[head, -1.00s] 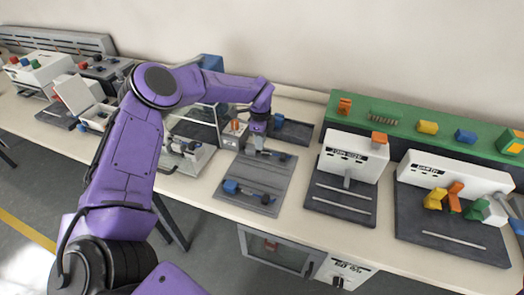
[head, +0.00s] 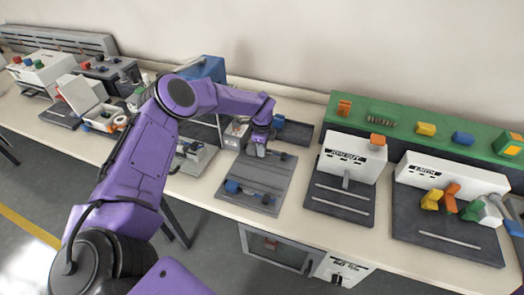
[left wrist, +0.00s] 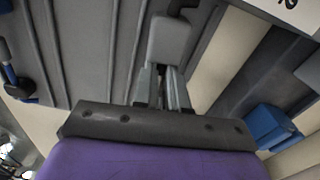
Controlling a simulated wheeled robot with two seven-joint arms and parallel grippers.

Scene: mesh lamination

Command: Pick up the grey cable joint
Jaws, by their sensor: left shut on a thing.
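The grey cable joint (left wrist: 171,38) shows in the left wrist view as a rounded grey block at my fingertips. My left gripper (left wrist: 164,85) is shut on it. In the head view my left gripper (head: 258,152) is low over the back part of the grey grooved tray (head: 233,203). The joint is too small there, and too close to the fingers, to make out clearly. A dark cable piece lies right beside the gripper. My right gripper is not in view.
A blue connector (head: 232,186) with a dark cable lies on the tray's front part. A dark bin (head: 296,132) stands behind the tray. White machines (head: 352,155) stand to the right, before a green shelf (head: 395,120). The tray's middle is mostly clear.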

